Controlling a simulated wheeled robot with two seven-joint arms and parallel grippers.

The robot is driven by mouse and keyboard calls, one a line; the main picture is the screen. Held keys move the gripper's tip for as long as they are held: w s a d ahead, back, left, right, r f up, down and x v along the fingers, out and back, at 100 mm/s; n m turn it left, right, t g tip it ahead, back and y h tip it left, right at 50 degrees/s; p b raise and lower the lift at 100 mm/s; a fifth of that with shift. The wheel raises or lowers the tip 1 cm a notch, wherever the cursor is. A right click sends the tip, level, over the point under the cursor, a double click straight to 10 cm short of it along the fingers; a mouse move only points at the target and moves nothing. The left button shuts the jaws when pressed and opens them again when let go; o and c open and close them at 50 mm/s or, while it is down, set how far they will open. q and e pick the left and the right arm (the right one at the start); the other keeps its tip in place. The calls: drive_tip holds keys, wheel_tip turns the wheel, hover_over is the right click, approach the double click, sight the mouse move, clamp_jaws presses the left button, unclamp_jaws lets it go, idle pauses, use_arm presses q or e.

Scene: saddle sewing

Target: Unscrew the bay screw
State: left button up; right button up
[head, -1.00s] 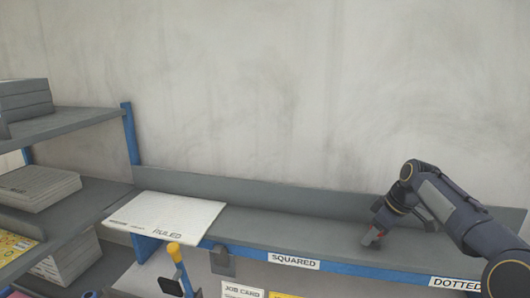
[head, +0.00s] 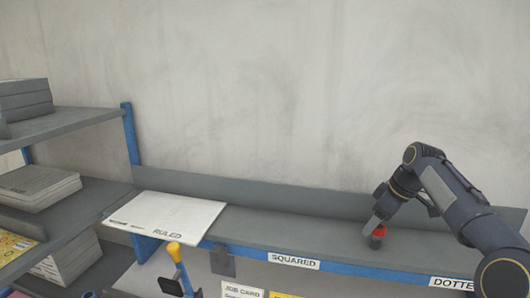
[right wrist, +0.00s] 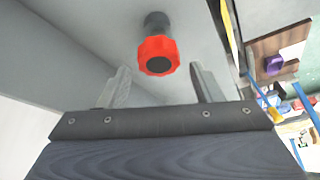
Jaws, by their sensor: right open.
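The bay screw (right wrist: 157,56) has a red knob with a dark centre and a dark shank. It stands on the grey shelf and shows near the top middle of the right wrist view. In the head view the red knob (head: 378,232) is at the right part of the shelf, beside my gripper's tip. My right gripper (right wrist: 157,88) is open, with one finger low left and one low right of the knob. The knob lies beyond the fingertips, and nothing is held. My left gripper is out of view.
The long grey shelf (head: 290,226) has a raised back edge and labels SQUARED (head: 294,261) and DOTTED (head: 453,283) on its blue front. A white RULED board (head: 165,217) lies at its left end. A rack with paper stacks (head: 38,190) stands at left. The shelf's middle is clear.

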drive_tip(key=shift+r, duration=0.5)
